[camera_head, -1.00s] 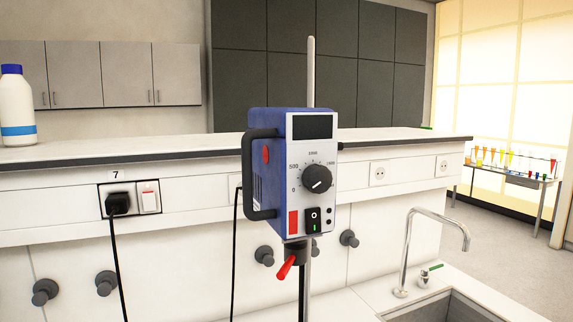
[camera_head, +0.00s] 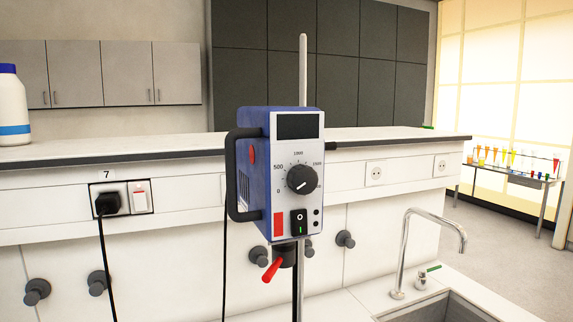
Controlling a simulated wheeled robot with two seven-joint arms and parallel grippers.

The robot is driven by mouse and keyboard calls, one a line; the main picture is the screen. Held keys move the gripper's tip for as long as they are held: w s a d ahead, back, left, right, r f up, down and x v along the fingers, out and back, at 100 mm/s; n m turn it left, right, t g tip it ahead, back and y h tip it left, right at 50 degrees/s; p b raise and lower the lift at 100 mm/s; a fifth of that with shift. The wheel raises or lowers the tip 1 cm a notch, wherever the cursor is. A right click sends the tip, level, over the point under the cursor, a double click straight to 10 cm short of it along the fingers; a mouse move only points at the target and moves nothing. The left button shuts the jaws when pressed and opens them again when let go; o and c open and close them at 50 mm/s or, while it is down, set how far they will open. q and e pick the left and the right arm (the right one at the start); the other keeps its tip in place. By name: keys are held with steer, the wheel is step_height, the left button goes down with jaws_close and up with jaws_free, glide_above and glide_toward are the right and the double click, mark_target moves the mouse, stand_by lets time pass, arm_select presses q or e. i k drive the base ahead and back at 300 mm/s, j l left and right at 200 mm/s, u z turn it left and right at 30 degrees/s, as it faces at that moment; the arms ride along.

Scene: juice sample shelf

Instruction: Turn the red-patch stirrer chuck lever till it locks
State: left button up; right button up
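The stirrer (camera_head: 282,175) is a blue box with a light front, a dark display, a round black knob and a black side handle. It is mounted on an upright metal rod (camera_head: 303,75). A red patch (camera_head: 279,223) is on its lower front left. Below the box is a dark chuck (camera_head: 286,253) with a red lever (camera_head: 272,270) pointing down and to the left. Whether the lever is locked cannot be told. Neither of my grippers is in view.
A sink with a curved tap (camera_head: 432,230) is at the lower right. A white bottle (camera_head: 11,110) stands on the raised ledge at left. A plug sits in the wall socket (camera_head: 120,198), its cable hanging down. A rack of coloured tubes (camera_head: 515,160) is far right.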

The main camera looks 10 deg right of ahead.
mark_target(283, 255)
steer(key=k+z, duration=0.1)
steer(key=k, duration=0.95)
